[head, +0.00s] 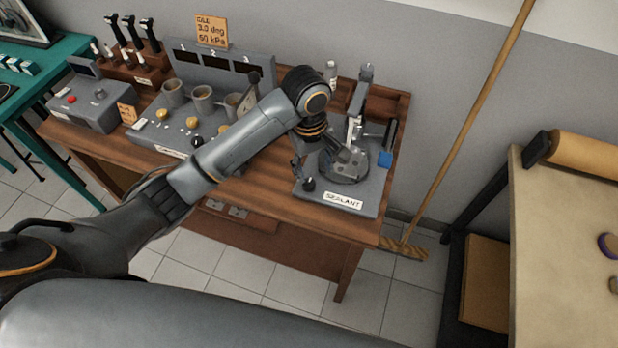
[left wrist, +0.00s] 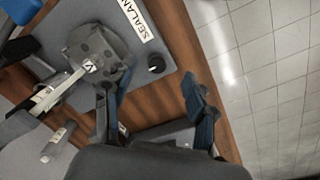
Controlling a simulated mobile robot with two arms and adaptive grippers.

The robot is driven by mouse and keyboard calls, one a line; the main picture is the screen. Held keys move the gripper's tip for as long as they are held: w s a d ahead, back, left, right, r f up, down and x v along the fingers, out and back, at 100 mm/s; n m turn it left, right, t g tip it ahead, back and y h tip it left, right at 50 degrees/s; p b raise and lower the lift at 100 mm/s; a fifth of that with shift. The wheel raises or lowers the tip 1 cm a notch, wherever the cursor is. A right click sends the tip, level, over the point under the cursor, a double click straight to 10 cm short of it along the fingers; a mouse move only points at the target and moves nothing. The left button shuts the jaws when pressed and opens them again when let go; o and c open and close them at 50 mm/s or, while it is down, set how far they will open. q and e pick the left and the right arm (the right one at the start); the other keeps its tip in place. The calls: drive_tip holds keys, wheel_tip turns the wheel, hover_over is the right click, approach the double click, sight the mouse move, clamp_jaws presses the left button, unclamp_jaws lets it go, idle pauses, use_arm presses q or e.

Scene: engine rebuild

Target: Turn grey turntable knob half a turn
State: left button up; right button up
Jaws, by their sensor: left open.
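The grey sealant station (head: 340,196) stands at the right end of the wooden bench, with a white SEALANT label. A round dark-grey turntable (head: 345,168) sits on it; it also shows in the left wrist view (left wrist: 96,50). A small dark knob (head: 309,184) stands at the station's front left corner and shows clearly in the left wrist view (left wrist: 156,62). My left gripper (head: 316,160) is open and empty above the station. In the left wrist view its fingers (left wrist: 149,86) are spread, with the knob lying beyond the gap between them. My right gripper is not in view.
A grey console (head: 185,125) with cups and several knobs stands left of the station, under my left arm. A blue block (head: 385,159) is at the station's right. A broom (head: 465,125) leans on the wall. Clear tiled floor lies in front.

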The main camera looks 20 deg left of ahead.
use_arm(q)
wheel_tip(320, 180, up, 3)
drive_tip(key=w+a+n, duration=0.2)
drive_tip(key=w, duration=0.1)
drive_tip(key=p, duration=0.3)
approach(309, 183)
drive_tip(key=shift+y, duration=0.4)
drive_tip(key=f, duration=0.7)
drive_tip(key=shift+w+d, duration=0.15)
drive_tip(key=shift+d, duration=0.15)
drive_tip(key=shift+f, duration=0.85)
drive_tip(key=shift+c, duration=0.4)
drive_tip(key=c, duration=1.1)
